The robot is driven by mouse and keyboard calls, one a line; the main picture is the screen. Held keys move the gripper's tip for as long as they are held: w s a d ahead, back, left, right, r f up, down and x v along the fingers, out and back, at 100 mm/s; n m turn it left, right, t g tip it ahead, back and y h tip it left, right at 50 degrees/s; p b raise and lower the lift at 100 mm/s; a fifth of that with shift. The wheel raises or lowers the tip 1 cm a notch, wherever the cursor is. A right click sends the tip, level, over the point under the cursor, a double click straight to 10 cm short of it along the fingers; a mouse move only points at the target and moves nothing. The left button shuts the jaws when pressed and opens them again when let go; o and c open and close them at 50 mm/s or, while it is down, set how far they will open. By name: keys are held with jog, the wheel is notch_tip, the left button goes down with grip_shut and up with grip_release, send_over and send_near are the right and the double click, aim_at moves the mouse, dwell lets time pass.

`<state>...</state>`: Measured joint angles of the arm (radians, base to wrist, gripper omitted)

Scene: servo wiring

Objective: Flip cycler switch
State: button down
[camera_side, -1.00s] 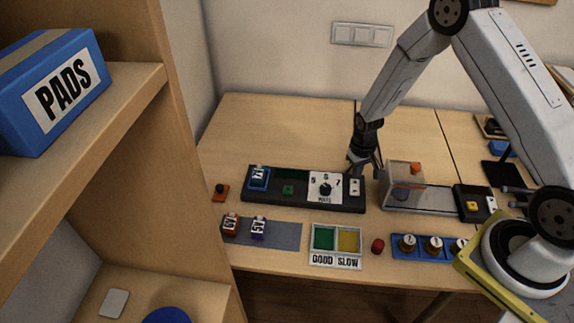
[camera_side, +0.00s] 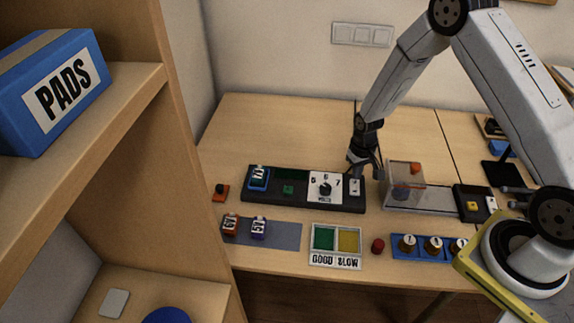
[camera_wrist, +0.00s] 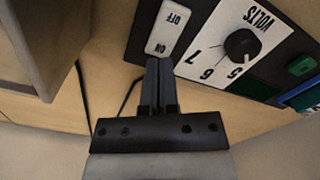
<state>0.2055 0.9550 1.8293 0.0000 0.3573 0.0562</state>
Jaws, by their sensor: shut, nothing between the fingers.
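The cycler (camera_side: 302,203) is a long dark panel on the table. At its right end is a white OFF/ON switch plate (camera_side: 355,187), which also shows in the wrist view (camera_wrist: 169,27). My gripper (camera_side: 356,176) is shut and empty, with its tips at the switch. In the wrist view my gripper (camera_wrist: 159,65) has its fingertips at the ON end of the plate. They cover that spot, so I cannot tell the lever's position or whether they touch it. Left of the switch is the VOLTS dial (camera_side: 325,188), also in the wrist view (camera_wrist: 241,45).
A blue servo (camera_side: 259,177) sits at the panel's left end. A clear box (camera_side: 403,185) stands close to the right of my gripper. In front are servos on a grey mat (camera_side: 285,236), a GOOD/SLOW tray (camera_side: 336,262) and a red knob (camera_side: 377,246). The table behind the panel is clear.

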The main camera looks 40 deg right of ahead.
jog(key=shift+f, duration=1.2)
dwell(1.1)
jog(key=shift+r, duration=3.5)
jog(key=shift+r, duration=0.1)
jog(key=shift+a+r, duration=0.15)
jog(key=shift+r, duration=0.1)
notch_tip(320, 180, up, 9)
jog(key=n+t, duration=0.1)
send_over(354, 183)
jog(key=s+a, duration=0.4)
jog(key=s+a+r+n+t, duration=0.1)
jog(key=s+a+r, duration=0.3)
jog(key=s, duration=0.5)
jog(key=shift+r+n+t, duration=0.3)
jog(key=shift+r+n, duration=0.2)
jog(key=shift+r, duration=0.45)
